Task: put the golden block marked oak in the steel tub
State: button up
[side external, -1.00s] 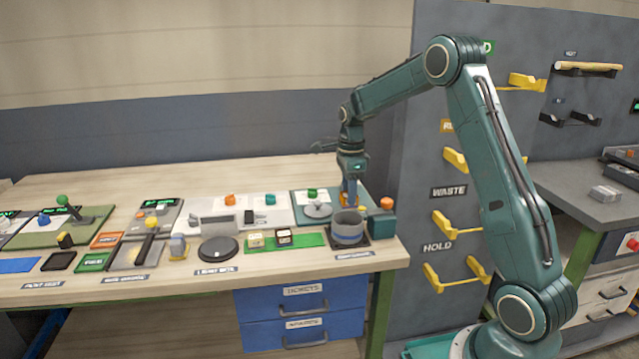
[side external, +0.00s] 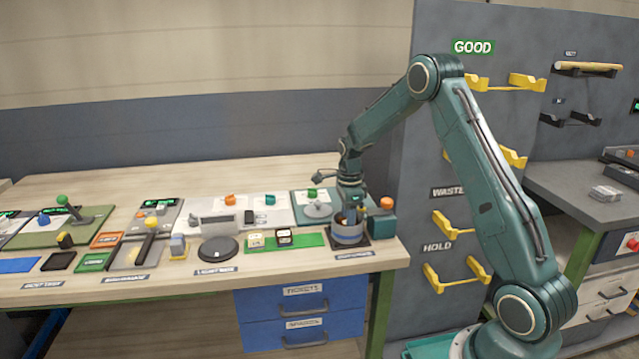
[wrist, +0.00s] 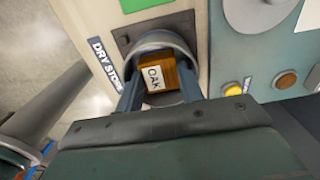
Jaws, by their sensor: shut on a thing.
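The golden block marked OAK (wrist: 155,76) shows in the wrist view between the two fingers of my gripper (wrist: 160,86), with its white label facing the camera. My gripper is shut on it. The steel tub (wrist: 162,37) surrounds the block and fingertips in that view. In the side view the tub (side external: 346,238) stands upright near the bench's right end, with a blue band. My gripper (side external: 348,214) points down into its mouth there. The tub wall and fingers hide the block in the side view, and I cannot tell whether it touches the tub floor.
A teal box with an orange knob (side external: 382,218) stands close right of the tub. Left of it is a green mat (side external: 310,240) with two small blocks (side external: 270,238). A round black plate (side external: 218,249) lies farther left. The bench's back strip is clear.

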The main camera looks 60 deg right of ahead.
jog(key=shift+f, duration=0.2)
jog(key=o, duration=0.7)
notch_tip(320, 180, up, 12)
dwell(0.7)
jog(key=shift+r, duration=0.15)
dwell(0.3)
